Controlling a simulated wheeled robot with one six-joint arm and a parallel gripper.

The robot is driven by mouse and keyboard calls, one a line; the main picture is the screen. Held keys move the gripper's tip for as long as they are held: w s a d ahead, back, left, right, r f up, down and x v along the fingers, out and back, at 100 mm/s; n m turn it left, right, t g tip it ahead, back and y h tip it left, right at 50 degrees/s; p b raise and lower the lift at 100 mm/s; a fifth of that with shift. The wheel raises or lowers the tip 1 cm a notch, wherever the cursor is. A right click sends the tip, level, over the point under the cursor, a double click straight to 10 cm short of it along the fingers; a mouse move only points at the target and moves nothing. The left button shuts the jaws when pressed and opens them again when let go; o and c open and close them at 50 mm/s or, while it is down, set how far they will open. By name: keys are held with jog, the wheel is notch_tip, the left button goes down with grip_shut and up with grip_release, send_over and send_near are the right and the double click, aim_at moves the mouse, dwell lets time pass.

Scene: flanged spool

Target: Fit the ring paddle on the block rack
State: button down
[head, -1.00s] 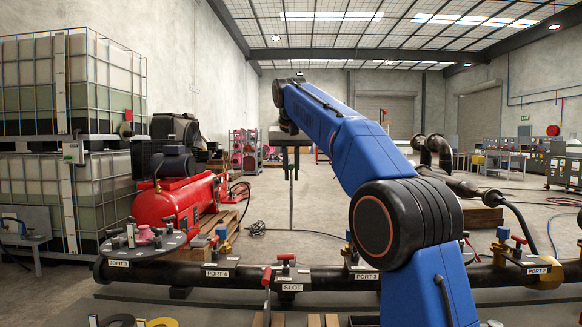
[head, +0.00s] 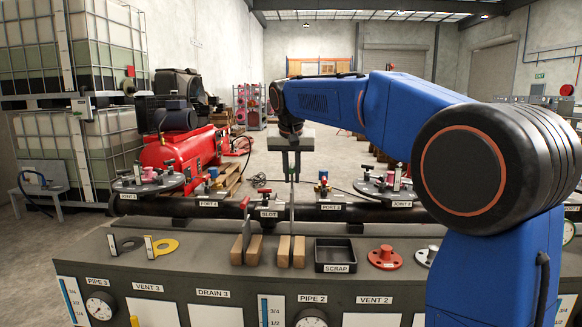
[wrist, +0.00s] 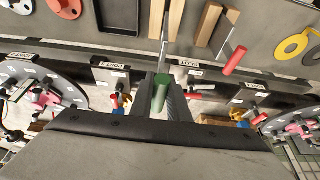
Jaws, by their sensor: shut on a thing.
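My gripper (head: 291,172) is shut on the green handle of the ring paddle, pointing down over the bench. The green handle (wrist: 160,92) shows between the fingers in the wrist view. The paddle's thin plate (head: 292,208) is seen edge-on and hangs upright. The block rack (head: 284,252) has two pairs of wooden blocks. The held plate reaches down to the gap of the right pair in the head view; I cannot tell how deep it sits. A red-handled paddle (head: 246,215) stands in the left pair. The held paddle's ring shape is hidden edge-on.
A black scrap tray (head: 335,256) and a red flanged part (head: 385,257) are right of the rack. A yellow ring (head: 163,246) and a dark ring (head: 125,245) are to the left. A pipe (head: 225,207) with a slot label runs behind the bench.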

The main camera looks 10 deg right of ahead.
aim_at(292, 184)
jog(key=shift+f, duration=2.8)
